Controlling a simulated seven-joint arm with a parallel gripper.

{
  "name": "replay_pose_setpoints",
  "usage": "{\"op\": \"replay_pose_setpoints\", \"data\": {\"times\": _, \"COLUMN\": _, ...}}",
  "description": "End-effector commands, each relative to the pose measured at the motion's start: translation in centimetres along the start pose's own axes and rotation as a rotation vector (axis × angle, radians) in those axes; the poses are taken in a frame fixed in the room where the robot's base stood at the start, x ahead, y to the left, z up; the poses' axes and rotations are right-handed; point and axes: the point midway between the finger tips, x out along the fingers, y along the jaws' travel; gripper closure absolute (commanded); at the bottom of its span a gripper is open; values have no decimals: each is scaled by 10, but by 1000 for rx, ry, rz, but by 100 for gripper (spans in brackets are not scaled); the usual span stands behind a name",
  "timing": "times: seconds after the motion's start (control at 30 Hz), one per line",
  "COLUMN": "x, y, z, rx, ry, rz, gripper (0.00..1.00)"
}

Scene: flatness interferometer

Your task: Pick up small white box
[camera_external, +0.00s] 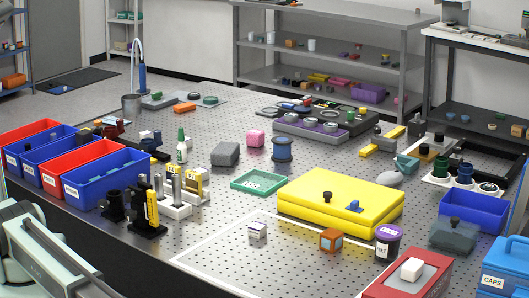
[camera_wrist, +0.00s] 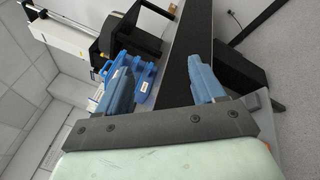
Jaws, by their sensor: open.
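A small white box (camera_external: 257,230) with dark print on its side sits on the perforated table near the front, on a pale rectangular area left of an orange block. Another small white block (camera_external: 411,269) lies on top of a red box at the front right; I cannot tell for sure which one the task means. My gripper (camera_wrist: 165,80) shows in the wrist view with its two blue fingers apart and nothing held between them. In the external view only part of my arm shows at the lower left; the gripper is out of that picture. Neither white box is clearly recognisable in the wrist view.
A yellow case (camera_external: 340,205), a green tray (camera_external: 258,182), an orange block (camera_external: 331,240) and a dark jar (camera_external: 388,243) stand around the white box. Red and blue bins (camera_external: 100,178) line the left edge. The pale area left of the box is clear.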

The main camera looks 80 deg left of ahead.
Motion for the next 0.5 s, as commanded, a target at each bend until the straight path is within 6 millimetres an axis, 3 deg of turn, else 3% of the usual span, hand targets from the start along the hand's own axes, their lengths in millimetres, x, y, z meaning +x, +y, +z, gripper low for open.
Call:
{"op": "replay_pose_setpoints", "data": {"times": 0.1, "x": 12, "y": 38, "z": 4, "rx": 108, "ry": -27, "rz": 32, "gripper": 32}}
{"op": "replay_pose_setpoints", "data": {"times": 0.27, "x": 25, "y": 86, "z": -8, "rx": 351, "ry": -67, "rz": 52, "gripper": 32}}
{"op": "replay_pose_setpoints", "data": {"times": 0.5, "x": 40, "y": 163, "z": -49, "rx": 849, "ry": -107, "rz": 51, "gripper": 32}}
